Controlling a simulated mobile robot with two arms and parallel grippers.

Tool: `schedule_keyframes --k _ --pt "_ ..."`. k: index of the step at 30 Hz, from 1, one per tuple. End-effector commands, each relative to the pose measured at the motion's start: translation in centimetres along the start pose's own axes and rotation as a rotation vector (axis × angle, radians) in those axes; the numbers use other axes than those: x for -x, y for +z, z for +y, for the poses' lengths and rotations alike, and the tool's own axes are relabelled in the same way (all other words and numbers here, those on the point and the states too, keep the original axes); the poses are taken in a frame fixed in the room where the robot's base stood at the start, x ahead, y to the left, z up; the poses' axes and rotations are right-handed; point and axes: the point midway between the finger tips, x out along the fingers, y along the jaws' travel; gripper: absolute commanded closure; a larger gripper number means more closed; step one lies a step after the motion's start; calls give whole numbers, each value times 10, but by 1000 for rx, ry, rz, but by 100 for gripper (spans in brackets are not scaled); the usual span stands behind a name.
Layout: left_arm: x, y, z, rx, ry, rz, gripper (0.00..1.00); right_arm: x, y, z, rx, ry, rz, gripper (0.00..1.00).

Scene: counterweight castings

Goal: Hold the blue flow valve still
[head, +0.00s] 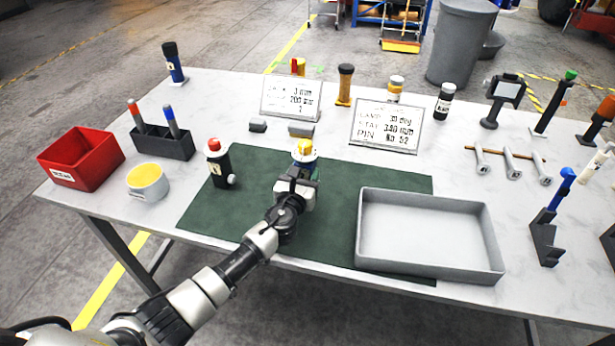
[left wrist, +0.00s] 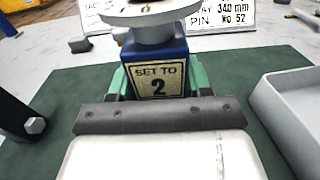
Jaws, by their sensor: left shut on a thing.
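The blue flow valve (head: 315,174) stands on the green mat (head: 340,187), with a white disc and a yellow top in the head view. In the left wrist view its blue body (left wrist: 158,50) carries a label (left wrist: 158,81) reading "SET TO 2", and its top is cut off by the frame edge. My left gripper (head: 301,180) is shut on the valve's body from the near side and hides much of it. In the left wrist view the gripper (left wrist: 158,88) shows green pads at both sides of the body. My right gripper is not in view.
A black valve with a red knob (head: 220,168) stands left of the gripper. A grey tray (head: 430,272) lies to the right. Two sign boards (head: 290,98) (head: 386,128) stand behind. A red bin (head: 80,160) and a yellow-topped pot (head: 147,183) are at the left.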

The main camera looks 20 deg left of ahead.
Motion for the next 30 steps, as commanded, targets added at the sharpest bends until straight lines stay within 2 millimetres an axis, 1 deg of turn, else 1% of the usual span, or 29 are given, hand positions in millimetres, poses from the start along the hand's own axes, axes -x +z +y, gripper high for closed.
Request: schedule_keyframes --k 1,21,30 --pt "-2 -1 2 0 1 -4 94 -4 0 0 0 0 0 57" --pt "-13 -21 24 0 1 -4 94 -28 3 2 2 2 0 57" --pt "-16 -23 29 1 0 -4 94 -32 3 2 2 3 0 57"
